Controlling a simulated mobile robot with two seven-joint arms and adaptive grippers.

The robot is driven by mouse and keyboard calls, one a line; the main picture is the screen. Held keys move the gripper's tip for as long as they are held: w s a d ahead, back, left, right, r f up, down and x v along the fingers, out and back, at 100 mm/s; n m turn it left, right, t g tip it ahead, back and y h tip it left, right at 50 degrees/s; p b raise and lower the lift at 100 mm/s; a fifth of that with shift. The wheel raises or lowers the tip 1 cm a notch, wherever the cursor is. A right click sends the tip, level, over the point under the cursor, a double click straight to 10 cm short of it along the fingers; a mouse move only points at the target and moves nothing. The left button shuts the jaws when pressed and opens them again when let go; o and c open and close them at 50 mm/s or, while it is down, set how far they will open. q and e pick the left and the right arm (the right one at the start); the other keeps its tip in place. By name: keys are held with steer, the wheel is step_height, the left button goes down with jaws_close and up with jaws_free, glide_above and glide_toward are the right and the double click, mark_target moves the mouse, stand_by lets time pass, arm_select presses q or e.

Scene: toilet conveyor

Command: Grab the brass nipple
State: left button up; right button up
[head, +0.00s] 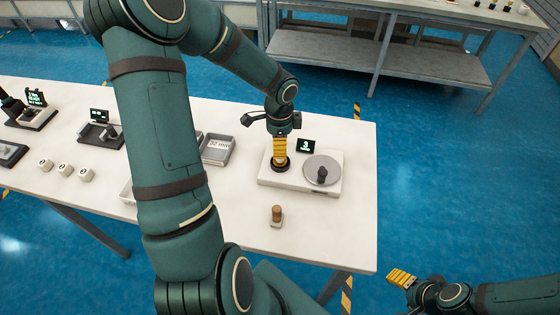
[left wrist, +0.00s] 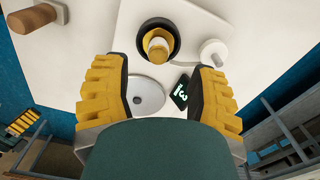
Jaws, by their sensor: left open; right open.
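The brass nipple appears to be the yellowish cylinder with a pale end (left wrist: 158,44), standing inside a black ring (left wrist: 146,28) on the white device. In the head view the black ring (head: 280,167) shows, but my left gripper's fingers largely hide the nipple. My left gripper (head: 280,152) points down over the ring. In the left wrist view its yellow fingers (left wrist: 160,72) are spread wide with nothing between them, and the nipple lies just beyond the tips. My right gripper (head: 402,277) is open and empty, off the table's right front corner.
The white device (head: 300,186) carries a silver disc (head: 313,164) with a dark knob, beside a display (head: 306,146) reading 3. Grey trays (head: 217,150) and several white cups (head: 64,169) lie left. The table's right end is clear.

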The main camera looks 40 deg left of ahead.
arm_select(q)
steer(key=shift+d+f+b, duration=0.1)
steer(key=shift+f+b, duration=0.4)
steer(key=shift+f, duration=2.35)
steer(key=shift+c, duration=0.4)
steer(key=shift+s, duration=0.1)
jaws_close()
